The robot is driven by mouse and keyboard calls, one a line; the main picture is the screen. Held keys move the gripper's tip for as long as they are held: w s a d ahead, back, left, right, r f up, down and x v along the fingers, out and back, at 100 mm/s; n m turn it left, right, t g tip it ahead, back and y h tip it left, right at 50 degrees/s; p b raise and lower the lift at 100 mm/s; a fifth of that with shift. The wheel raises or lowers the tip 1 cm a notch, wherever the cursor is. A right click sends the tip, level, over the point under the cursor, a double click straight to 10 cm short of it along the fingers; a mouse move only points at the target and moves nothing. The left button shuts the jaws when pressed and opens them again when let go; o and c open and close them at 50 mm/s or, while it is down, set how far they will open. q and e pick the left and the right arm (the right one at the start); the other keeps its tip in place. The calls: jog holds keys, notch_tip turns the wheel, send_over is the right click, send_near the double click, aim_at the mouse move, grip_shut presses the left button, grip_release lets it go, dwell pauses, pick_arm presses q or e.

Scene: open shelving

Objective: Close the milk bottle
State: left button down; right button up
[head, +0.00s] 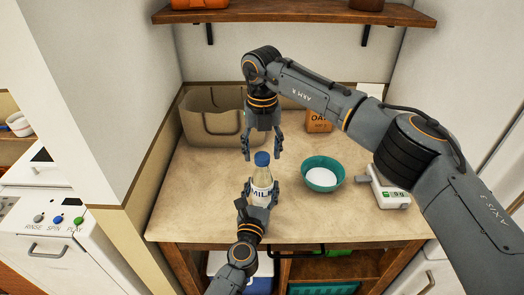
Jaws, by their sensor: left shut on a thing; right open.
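A milk bottle (262,180) with a "MILK" label stands upright on the counter near its front. A blue cap (262,159) sits at the top of its neck; I cannot tell whether it is fully seated. My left gripper (262,188) is shut around the lower part of the bottle from the front and hides part of its base. My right gripper (263,152) points down from above, open, with its fingers apart on either side just above the cap. I cannot tell whether they touch the cap.
A teal bowl with white contents (321,174) stands right of the bottle. A white scale (388,188) is farther right. A beige basket (208,118) and an orange oats package (319,121) stand at the back. The counter (200,205) left of the bottle is clear.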

notch_tip(320, 180, up, 11)
jog(key=shift+r, duration=0.2)
pick_arm(q)
jog(key=shift+c, duration=1.7)
grip_release()
jog(key=s, duration=0.4)
jog(key=s+a, duration=0.1)
jog(key=s, duration=0.3)
jog(key=s+a, duration=0.1)
jog(key=s, duration=0.2)
jog(key=shift+s+a, duration=0.2)
jog(key=shift+s, duration=0.2)
